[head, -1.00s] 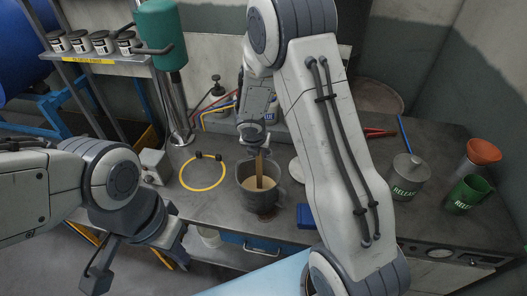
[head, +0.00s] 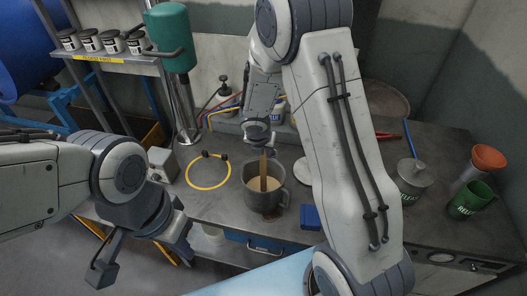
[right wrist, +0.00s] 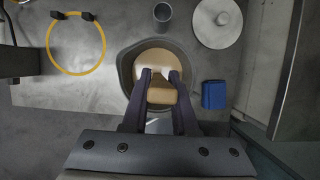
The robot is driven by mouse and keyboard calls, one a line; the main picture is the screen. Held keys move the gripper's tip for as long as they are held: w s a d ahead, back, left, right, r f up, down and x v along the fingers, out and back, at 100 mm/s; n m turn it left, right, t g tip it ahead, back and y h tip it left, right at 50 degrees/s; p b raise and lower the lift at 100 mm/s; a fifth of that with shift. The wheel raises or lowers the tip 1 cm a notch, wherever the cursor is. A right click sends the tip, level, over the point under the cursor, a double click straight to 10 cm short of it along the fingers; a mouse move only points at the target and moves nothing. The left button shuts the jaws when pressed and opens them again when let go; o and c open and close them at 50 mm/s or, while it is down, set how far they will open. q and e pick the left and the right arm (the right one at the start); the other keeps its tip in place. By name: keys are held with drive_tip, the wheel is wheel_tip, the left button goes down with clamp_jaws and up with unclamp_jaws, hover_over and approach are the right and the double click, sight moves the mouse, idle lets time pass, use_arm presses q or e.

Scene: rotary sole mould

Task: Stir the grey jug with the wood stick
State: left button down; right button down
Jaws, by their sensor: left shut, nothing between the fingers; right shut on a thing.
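The grey jug (head: 278,200) stands on the workbench with tan liquid inside, and it also shows in the right wrist view (right wrist: 125,68). My right gripper (head: 266,149) is above the jug and shut on the wood stick (head: 263,172). The stick stands nearly upright with its lower end in the liquid, where its tip is hidden. In the right wrist view the fingers (right wrist: 160,76) are on either side of the stick (right wrist: 162,97). My left gripper (head: 104,268) is shut and empty at lower left, away from the bench top.
A yellow ring (head: 189,178) lies left of the jug and a blue block (head: 310,217) right of it. A green cylinder (head: 168,38) rises at back left.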

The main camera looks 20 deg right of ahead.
wheel_tip(320, 180, up, 6)
drive_tip(key=p, duration=0.5)
drive_tip(key=shift+r+p, duration=0.5)
drive_tip(key=shift+r, duration=0.8)
wheel_tip(320, 180, up, 2)
drive_tip(key=shift+r, duration=1.75)
